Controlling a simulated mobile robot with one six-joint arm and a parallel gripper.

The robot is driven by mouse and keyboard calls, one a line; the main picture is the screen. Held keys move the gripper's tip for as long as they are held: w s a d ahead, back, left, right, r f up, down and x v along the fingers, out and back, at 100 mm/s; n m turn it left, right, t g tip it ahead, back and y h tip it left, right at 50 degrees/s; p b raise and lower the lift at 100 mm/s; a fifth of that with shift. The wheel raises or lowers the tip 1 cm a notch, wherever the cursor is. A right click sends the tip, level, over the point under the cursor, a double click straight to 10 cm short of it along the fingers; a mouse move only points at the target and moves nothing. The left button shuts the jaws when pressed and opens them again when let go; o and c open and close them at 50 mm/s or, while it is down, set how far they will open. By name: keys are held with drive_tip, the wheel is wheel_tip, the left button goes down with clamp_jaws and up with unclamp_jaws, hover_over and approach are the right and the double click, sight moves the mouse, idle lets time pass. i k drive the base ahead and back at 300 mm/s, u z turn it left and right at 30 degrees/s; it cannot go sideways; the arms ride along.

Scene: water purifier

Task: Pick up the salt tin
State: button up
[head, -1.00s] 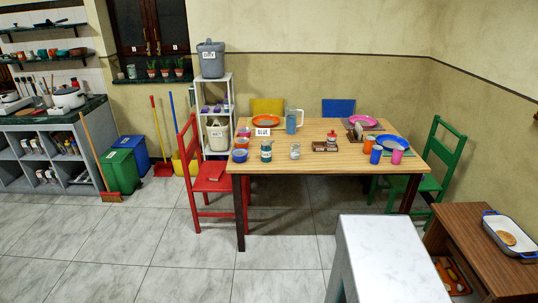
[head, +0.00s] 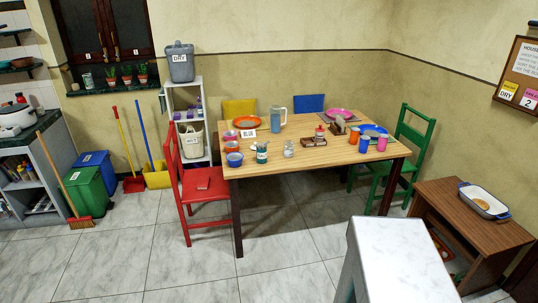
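The dining table (head: 300,168) stands in the middle of the head view with several small containers on it. A small teal tin-like container with a pale label (head: 262,154) stands near its front left edge. A small clear jar (head: 288,149) stands just right of it. A small red-topped container (head: 319,134) stands by a dark wooden tray (head: 313,142). I cannot read which of these, if any, is the salt tin. My gripper is not in view.
A red chair (head: 203,186) stands at the table's left and a green chair (head: 408,150) at its right. A white-topped block (head: 405,245) stands in the right foreground, near a brown bench (head: 450,222). The tiled floor (head: 190,265) in front is clear.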

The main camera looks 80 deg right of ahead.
sight(261, 147)
drive_tip(key=z, duration=0.45)
drive_tip(key=i, duration=0.65)
drive_tip(key=z, duration=0.9)
drive_tip(key=i, duration=0.7)
drive_tip(key=z, duration=0.4)
